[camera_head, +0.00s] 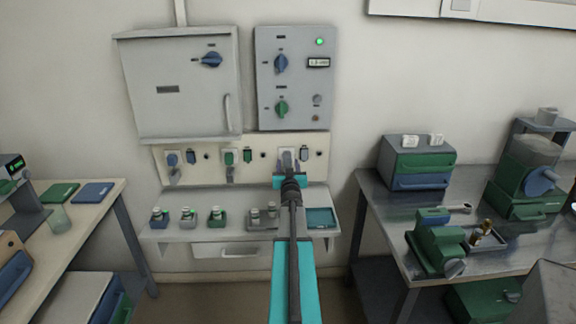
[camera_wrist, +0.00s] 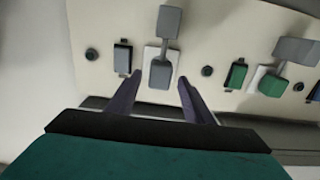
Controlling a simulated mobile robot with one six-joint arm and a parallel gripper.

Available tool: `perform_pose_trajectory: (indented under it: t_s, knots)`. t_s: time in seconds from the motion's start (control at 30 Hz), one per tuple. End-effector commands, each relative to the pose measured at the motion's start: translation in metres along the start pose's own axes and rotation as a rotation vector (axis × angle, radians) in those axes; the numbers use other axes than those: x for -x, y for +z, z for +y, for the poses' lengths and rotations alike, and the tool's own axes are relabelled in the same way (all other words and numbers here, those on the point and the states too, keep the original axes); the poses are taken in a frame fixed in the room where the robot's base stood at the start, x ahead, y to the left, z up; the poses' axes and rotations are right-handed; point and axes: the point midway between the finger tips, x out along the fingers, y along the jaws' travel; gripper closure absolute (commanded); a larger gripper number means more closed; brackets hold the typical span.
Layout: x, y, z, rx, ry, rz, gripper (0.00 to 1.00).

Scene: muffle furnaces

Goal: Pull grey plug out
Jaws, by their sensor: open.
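The grey plug (camera_wrist: 160,74) sits in a white socket plate on the cream panel (camera_head: 222,180). In the wrist view it lies between the spread fingers of my gripper (camera_wrist: 159,78), with visible room on both sides. A grey block (camera_wrist: 169,21) joins it by a narrow neck. In the head view my gripper (camera_head: 290,181) is in front of the panel's right part, and the plug (camera_head: 287,157) shows just above it, partly hidden. My gripper is open and holds nothing. How far its tips are from the panel is hard to tell.
A grey switch (camera_wrist: 123,57) sits close beside the plug. A green switch (camera_wrist: 236,74) and green plug (camera_wrist: 271,84) lie farther along. Below the panel, a shelf (camera_head: 180,235) carries small bottles and a teal tray (camera_head: 321,217). A control box (camera_head: 296,80) hangs above.

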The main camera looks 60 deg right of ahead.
Motion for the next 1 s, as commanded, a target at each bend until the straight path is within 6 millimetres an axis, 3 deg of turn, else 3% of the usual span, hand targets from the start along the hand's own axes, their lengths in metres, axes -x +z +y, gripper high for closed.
perform_pose_trajectory:
  t_s: [1.0]
  knots:
    - [0.091, 0.001, 0.0, -0.001, 0.001, -0.002, 0.53]
